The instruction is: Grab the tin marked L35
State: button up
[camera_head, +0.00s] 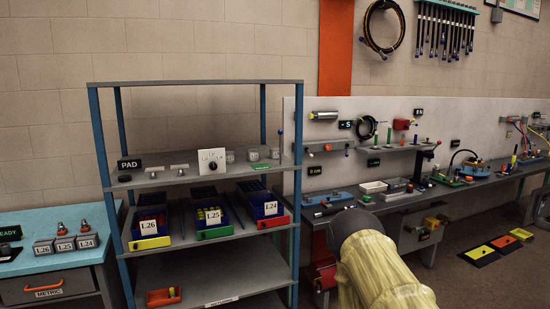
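Three small grey tins with white labels stand in a row on the blue-topped bench at the lower left. The labels are small; the middle tin (65,244) seems to read L25 or L35, and I cannot tell which. The left tin (43,248) seems to end in 6 and the right tin (87,241) in 4. My arm, in a yellow sleeve with a dark joint, rises at the lower right, far from the tins. My gripper's fingers do not show.
A shelf rack (200,173) stands between the tins and my arm. It holds a yellow-fronted bin (150,242), a green-fronted bin (215,231) and a red-fronted bin (273,221). A long grey workbench (470,190) with tools runs along the right. Floor mats (480,255) lie at far right.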

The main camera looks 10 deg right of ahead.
aim_at(274, 151)
jog(key=u, duration=0.6)
jog(key=i, duration=0.6)
jog(key=u, duration=0.9)
jog(key=i, duration=1.05)
jog(key=z, duration=0.65)
jog(key=i, duration=0.85)
jog(key=z, duration=0.85)
